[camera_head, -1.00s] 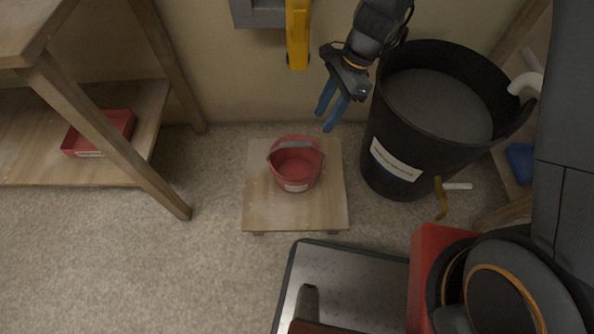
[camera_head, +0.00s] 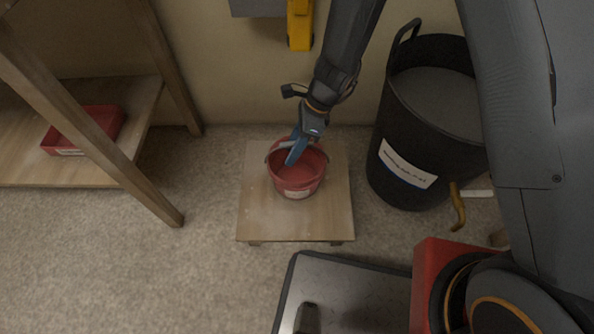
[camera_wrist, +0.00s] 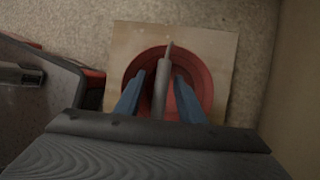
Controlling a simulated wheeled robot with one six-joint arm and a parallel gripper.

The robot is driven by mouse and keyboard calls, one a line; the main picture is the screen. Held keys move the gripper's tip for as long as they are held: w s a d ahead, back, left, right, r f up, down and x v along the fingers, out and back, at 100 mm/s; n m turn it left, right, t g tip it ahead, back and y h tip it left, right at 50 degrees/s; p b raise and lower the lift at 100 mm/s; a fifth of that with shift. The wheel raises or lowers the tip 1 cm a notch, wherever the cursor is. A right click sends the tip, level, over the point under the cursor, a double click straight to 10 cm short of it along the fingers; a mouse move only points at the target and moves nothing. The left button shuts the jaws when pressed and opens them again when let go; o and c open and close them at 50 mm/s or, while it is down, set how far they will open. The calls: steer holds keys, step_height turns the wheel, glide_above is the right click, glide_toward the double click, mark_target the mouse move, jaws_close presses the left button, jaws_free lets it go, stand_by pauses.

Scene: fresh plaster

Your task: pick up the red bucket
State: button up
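The red bucket (camera_head: 297,180) stands upright on a low wooden platform (camera_head: 255,215). In the wrist view the bucket (camera_wrist: 200,66) lies beneath my gripper. Its grey handle (camera_wrist: 162,88) runs between my two blue fingers, with a gap on each side. My gripper (camera_head: 292,157) points down at the bucket's mouth, with its fingertips at or just inside the rim. It is open and empty in the wrist view (camera_wrist: 159,75). In the head view my fingers hide part of the handle and the bucket's inside.
A large black tub (camera_head: 425,120) with grey contents stands right of the platform. A wooden shelf (camera_head: 95,160) with a red tray (camera_head: 85,130) is at left. A yellow tool (camera_head: 300,25) hangs on the wall behind. Carpet left of the platform is clear.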

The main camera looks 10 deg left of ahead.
steer(key=shift+x, duration=1)
jaws_close()
